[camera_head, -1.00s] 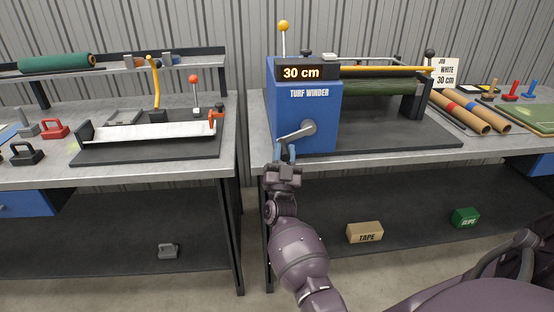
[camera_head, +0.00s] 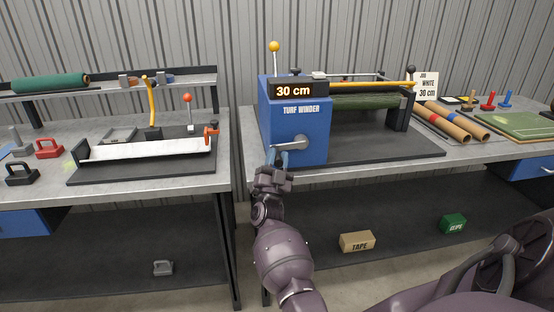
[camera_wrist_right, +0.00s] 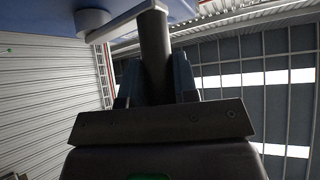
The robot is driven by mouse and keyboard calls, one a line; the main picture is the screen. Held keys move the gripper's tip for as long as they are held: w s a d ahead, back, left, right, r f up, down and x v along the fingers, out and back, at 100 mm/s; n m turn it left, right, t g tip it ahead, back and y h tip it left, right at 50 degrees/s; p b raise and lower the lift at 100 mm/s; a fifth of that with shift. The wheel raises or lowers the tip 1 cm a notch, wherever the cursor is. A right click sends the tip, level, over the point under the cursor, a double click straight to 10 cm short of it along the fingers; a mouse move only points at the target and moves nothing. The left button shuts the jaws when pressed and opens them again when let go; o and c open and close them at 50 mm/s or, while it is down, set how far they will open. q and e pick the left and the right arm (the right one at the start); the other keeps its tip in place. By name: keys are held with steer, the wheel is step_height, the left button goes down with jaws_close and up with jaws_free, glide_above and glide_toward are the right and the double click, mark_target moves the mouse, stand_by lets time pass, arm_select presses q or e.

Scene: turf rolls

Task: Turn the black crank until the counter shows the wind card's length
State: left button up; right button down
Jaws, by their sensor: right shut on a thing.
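The blue turf winder (camera_head: 292,128) stands on the right bench. Its counter (camera_head: 293,90) reads 30 cm. The crank has a grey arm (camera_head: 287,146) pointing left and slightly down from its hub. The crank's dark handle (camera_wrist_right: 155,55) shows in the right wrist view between the fingers. My right gripper (camera_head: 278,160) is shut on that handle, in front of the winder; its fingers hide most of the handle in the head view. The white card (camera_head: 427,86) behind the winder's far end reads JOB, WHITE, 30 cm. My left gripper is not in view.
A dark green roll (camera_head: 365,101) lies in the winder. Cardboard tubes (camera_head: 450,122) lie to its right. The left bench holds a white trough (camera_head: 145,146) and weights with handles. Boxes marked TAPE (camera_head: 357,241) and CLIPS (camera_head: 453,223) sit on the lower shelf.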

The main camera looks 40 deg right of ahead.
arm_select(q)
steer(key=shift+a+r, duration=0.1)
arm_select(e)
steer(key=shift+r, duration=0.25)
steer(key=c, duration=0.9)
jaws_free()
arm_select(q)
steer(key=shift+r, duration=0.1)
arm_select(e)
steer(key=shift+f, duration=0.15)
steer(key=shift+f, duration=0.1)
